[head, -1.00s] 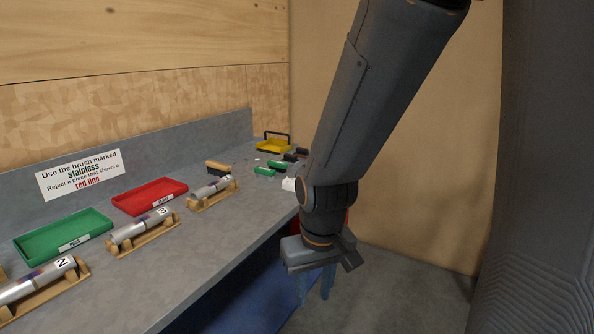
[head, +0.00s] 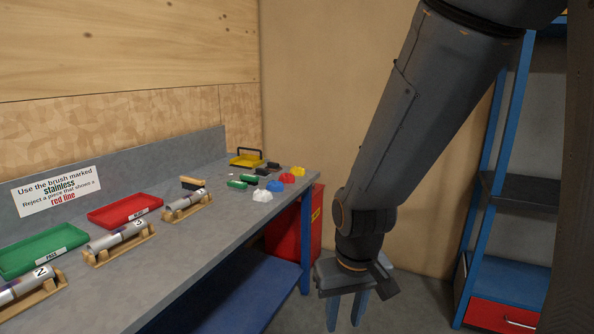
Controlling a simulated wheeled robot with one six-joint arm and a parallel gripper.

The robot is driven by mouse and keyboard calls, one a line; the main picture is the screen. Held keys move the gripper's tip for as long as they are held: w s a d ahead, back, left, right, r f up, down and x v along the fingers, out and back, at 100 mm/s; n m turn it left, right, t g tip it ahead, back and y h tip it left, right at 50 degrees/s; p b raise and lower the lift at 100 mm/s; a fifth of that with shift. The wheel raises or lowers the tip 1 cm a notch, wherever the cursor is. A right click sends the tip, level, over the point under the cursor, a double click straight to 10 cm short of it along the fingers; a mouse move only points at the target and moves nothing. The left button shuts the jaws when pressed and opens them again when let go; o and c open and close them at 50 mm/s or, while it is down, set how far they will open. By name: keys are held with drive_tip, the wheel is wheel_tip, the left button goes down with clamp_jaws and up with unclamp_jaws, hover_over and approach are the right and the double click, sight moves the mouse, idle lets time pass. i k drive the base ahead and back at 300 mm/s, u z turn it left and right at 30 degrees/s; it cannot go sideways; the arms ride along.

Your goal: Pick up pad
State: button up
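Several small flat pieces lie at the far right end of the workbench: green ones (head: 237,184) and dark ones (head: 273,165). I cannot tell for sure which of these is the pad. My gripper (head: 346,309) hangs pointing down in front of the bench, right of its end and clear of it. Its two blue fingers are apart with nothing between them.
On the grey bench (head: 215,238) are a red tray (head: 126,211), a green tray (head: 42,250), numbered metal tubes in wooden cradles, a brush (head: 193,184) and a yellow tray (head: 245,160). A red bin (head: 290,235) stands by the bench end. A blue shelf rack (head: 505,285) is at right.

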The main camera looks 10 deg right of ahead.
sight(262, 173)
drive_tip(key=z, duration=0.7)
drive_tip(key=i, duration=1.35)
drive_tip(key=z, duration=0.4)
drive_tip(key=i, duration=1.3)
drive_tip(key=u, duration=1.25)
drive_tip(key=i, duration=0.8)
drive_tip(key=u, duration=1.05)
drive_tip(key=i, duration=0.2)
drive_tip(key=u, duration=0.15)
